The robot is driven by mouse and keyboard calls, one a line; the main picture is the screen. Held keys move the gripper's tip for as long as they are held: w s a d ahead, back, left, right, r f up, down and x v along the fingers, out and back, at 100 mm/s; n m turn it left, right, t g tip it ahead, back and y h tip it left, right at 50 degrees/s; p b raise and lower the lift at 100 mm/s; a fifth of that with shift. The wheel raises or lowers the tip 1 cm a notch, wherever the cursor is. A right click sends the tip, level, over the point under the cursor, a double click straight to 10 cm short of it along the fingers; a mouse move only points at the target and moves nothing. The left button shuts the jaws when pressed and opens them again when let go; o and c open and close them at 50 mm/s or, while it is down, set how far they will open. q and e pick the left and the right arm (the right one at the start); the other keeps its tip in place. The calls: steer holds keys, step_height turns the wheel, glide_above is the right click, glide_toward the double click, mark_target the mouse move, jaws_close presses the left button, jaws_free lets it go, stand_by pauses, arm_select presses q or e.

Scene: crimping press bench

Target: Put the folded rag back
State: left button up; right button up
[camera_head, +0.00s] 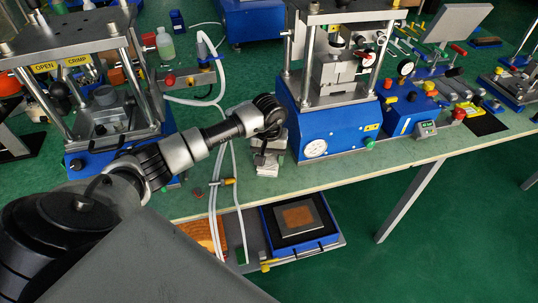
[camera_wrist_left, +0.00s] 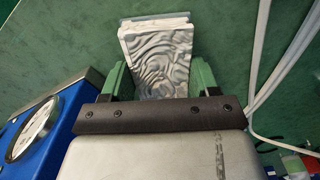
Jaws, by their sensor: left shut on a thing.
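The folded rag (camera_wrist_left: 158,45) is a grey-white block with wavy marks, seen in the left wrist view between the two green fingers. My left gripper (camera_wrist_left: 160,82) is shut on it. In the head view the left gripper (camera_head: 268,145) points down over the bench near its front edge, just left of the blue press. Part of the rag (camera_head: 266,169) shows pale below it. I cannot tell whether the rag touches the bench top. My right gripper is not in view.
A blue press with a white gauge (camera_head: 315,149) stands close to the right of the gripper. White hoses (camera_head: 236,190) run just left of it. Another press (camera_head: 103,119) stands at the left. A lower shelf holds a blue tray (camera_head: 299,251).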

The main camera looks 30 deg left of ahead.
mark_target(269, 157)
arm_select(q)
steer(key=shift+f, duration=0.15)
steer(key=o, duration=0.9)
steer(key=shift+r, duration=0.3)
step_height(269, 157, up, 12)
steer(key=b, duration=0.1)
steer(key=shift+f, duration=0.15)
